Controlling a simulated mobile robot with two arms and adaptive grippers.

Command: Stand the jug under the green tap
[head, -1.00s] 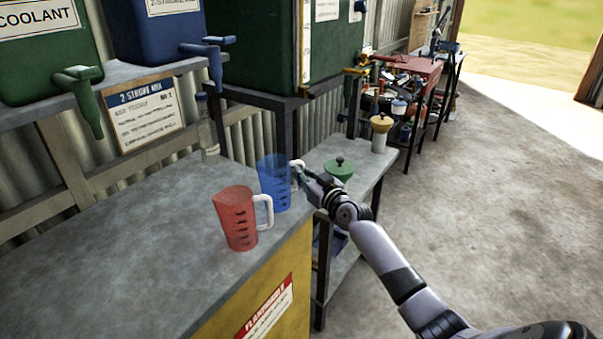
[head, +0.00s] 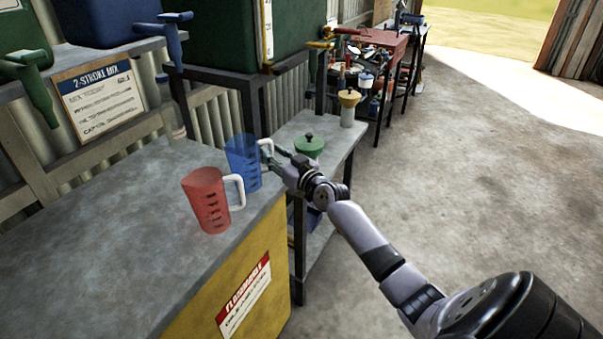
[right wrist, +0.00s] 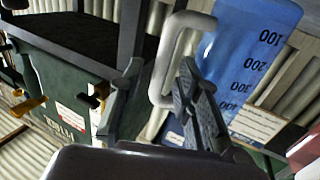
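The green tap (head: 36,88) hangs at the left edge of the head view, above the bench. A clear blue jug (head: 243,165) stands upright on the grey bench, its white handle (head: 267,148) facing right. A red jug (head: 208,203) with a white handle stands in front of it, nearer me. My right gripper (head: 277,157) is at the blue jug's handle. In the right wrist view its fingers (right wrist: 162,95) look apart, one on each side of the handle (right wrist: 165,65); contact is unclear. The blue jug (right wrist: 250,55) also shows there. My left gripper is out of view.
A blue tap (head: 173,42) hangs right of the green one. A clear bottle (head: 172,110) stands by the wall behind the jugs. A green lidded pot (head: 309,146) and a yellow-topped container (head: 348,108) stand beyond my gripper. The bench's left part (head: 90,240) is clear.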

